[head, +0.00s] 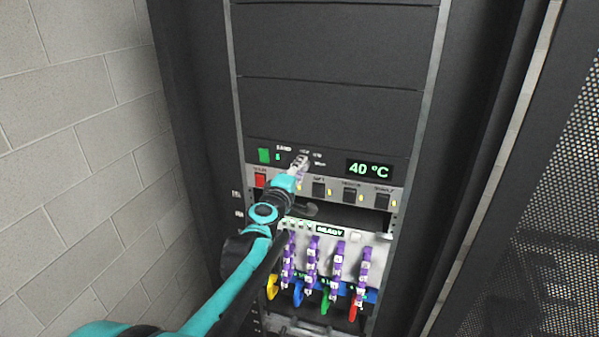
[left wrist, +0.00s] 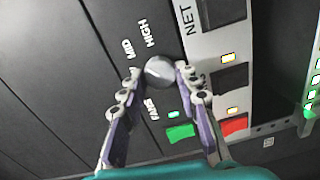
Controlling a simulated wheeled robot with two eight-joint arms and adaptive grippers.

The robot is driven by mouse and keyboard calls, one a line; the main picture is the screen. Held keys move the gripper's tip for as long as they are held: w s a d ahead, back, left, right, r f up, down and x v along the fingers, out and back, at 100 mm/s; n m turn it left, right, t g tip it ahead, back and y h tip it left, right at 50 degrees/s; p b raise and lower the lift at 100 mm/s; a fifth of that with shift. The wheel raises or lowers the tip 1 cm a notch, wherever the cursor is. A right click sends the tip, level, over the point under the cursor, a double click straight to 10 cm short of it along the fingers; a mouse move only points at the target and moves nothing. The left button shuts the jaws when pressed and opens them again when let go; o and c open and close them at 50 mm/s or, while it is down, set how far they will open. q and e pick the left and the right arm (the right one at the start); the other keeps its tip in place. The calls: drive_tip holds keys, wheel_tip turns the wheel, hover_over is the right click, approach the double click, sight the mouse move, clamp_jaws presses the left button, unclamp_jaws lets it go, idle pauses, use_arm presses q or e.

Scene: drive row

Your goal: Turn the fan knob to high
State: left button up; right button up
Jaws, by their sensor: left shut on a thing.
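The fan knob (left wrist: 159,70) is a round grey dial on the dark panel in the left wrist view. The labels HIGH (left wrist: 147,33), MID (left wrist: 129,50) and FANS (left wrist: 151,110) stand around it. My left gripper (left wrist: 157,71) has one fingertip on each side of the knob and is shut on it. In the head view my left gripper (head: 299,164) reaches the panel and hides most of the knob. I cannot tell which label the knob points to. My right gripper is in neither view.
A green button (head: 264,156) and a red switch (head: 260,180) sit left of the gripper. A 40 °C display (head: 369,169) is to the right, above several black switches (head: 350,195). Purple-handled drives (head: 338,262) are below. A block wall (head: 80,130) is on the left.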

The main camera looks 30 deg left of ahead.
use_arm(q)
drive_tip(key=shift+d+m+b, duration=0.15)
drive_tip(key=shift+m+b, duration=0.4)
drive_tip(key=shift+m, duration=3.05)
drive_tip(key=shift+f, duration=0.1)
drive_tip(key=o, duration=1.2)
drive_tip(key=shift+c, duration=0.2)
drive_tip(key=v, duration=1.2)
drive_tip(key=shift+d, duration=0.1)
